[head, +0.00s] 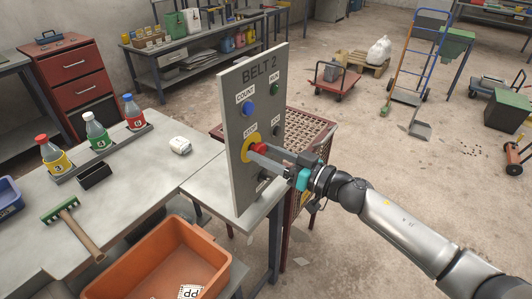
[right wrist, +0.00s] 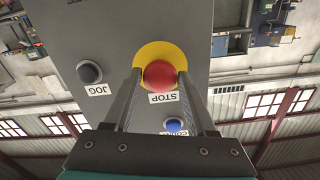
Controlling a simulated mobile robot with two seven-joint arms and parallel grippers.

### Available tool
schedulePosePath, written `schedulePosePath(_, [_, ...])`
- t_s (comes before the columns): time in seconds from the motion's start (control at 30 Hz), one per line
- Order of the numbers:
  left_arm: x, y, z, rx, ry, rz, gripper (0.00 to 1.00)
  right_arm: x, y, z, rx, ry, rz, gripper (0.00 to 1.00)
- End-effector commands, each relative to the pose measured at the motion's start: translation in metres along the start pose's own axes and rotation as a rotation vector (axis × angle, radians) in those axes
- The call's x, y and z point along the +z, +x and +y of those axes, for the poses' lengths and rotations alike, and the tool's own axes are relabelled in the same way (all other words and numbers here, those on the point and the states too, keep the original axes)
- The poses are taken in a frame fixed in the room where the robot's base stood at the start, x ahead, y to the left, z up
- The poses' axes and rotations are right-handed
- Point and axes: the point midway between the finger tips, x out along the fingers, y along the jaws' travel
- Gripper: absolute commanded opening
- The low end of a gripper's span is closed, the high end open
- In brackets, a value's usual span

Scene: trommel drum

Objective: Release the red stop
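The red stop (head: 257,147) is a round red knob on a yellow disc (head: 247,152), low on the grey BELT 2 panel (head: 243,110). In the right wrist view the red stop (right wrist: 160,74) shows between the two fingertips of my right gripper (head: 265,156), above the upside-down STOP label (right wrist: 163,97). The fingers are apart, one on each side of the knob, with narrow yellow gaps showing. Whether they touch it I cannot tell. In the head view the fingers partly hide the knob. My left gripper is out of view.
The panel also bears a blue COUNT button (head: 249,108), a green RUN button (head: 276,89) and a dark JOG button (right wrist: 90,72). It stands at the table's right end. A rusty mesh cage (head: 306,131) is behind it, an orange bin (head: 160,262) in front.

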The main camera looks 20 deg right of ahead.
Motion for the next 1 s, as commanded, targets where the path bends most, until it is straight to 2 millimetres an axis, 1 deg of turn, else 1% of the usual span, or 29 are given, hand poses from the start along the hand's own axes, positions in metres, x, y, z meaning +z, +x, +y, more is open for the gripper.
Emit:
schedulePosePath(0.03, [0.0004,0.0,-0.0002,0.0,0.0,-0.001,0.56,0.0001,-0.0002,0.0001,0.0,0.0,0.0,0.5])
schedulePosePath(0.07, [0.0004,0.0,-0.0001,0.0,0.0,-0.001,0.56,0.0,-0.0002,0.0001,0.0,0.0,0.0,0.46])
schedulePosePath(0.47, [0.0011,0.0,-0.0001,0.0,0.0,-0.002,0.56,0.0001,-0.0003,0.0001,0.0,0.0,-0.001,0.01])
schedulePosePath(0.5, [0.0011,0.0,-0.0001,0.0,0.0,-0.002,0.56,0.0001,-0.0003,0.0001,0.0,0.0,-0.001,0.0])
schedulePosePath(1.0, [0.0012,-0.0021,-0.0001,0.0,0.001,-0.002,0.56,-0.0002,-0.0013,0.0,0.0,0.0,-0.002,0.0])
